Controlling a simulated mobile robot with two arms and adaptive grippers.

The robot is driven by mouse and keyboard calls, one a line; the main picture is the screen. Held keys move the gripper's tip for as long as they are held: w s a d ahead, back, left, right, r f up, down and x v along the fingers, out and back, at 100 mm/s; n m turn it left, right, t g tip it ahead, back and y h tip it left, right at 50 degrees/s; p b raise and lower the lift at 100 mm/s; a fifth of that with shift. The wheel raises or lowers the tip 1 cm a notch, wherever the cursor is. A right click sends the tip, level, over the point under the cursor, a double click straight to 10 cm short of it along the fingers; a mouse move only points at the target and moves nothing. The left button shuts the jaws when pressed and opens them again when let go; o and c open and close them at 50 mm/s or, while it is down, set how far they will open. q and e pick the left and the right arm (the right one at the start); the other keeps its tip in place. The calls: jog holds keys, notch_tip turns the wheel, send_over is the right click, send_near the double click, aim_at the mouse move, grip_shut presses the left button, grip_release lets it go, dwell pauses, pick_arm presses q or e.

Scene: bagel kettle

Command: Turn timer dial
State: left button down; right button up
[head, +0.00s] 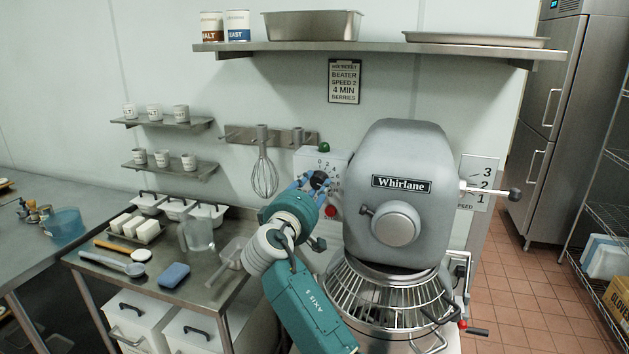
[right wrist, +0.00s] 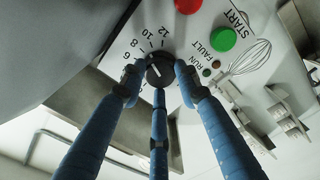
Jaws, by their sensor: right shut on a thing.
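The timer dial (right wrist: 159,69) is a dark round knob with a pale pointer line, set on a white control panel (right wrist: 118,55) with numbers around it. My right gripper (right wrist: 160,76) is shut on the dial, its blue fingers set around the knob from several sides. The panel (head: 303,160) also shows in the head view, left of the grey mixer (head: 400,150). There my right gripper (head: 318,180) reaches it from below and mostly hides the dial. I cannot read the pointer's exact number. My left gripper is not in view.
A green button (right wrist: 223,39) and a red button (right wrist: 188,5) are close to the dial. A wire whisk (head: 264,174) hangs on the wall left of the panel. A side table (head: 200,291) with tools and containers stands at the lower left.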

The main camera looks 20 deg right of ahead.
jog(key=n+p, duration=0.1)
jog(key=r+n+p, duration=0.1)
jog(key=n, duration=0.1)
jog(key=shift+w+r, duration=0.1)
jog(key=shift+c, duration=0.2)
jog(key=n+p, duration=0.3)
jog(key=n, duration=0.1)
jog(key=shift+n, duration=0.3)
jog(key=n+p, duration=0.2)
jog(key=n, duration=0.1)
jog(key=shift+f+p, duration=0.2)
jog(key=shift+p, duration=0.1)
jog(key=shift+f+n+p, duration=0.15)
jog(key=shift+n+p, duration=0.35)
jog(key=shift+n, duration=0.4)
jog(key=shift+f, duration=0.1)
jog(key=o, duration=1.1)
jog(key=shift+o, duration=0.3)
jog(key=shift+w+f, duration=0.25)
jog(key=shift+f, duration=0.1)
jog(key=v, duration=1.2)
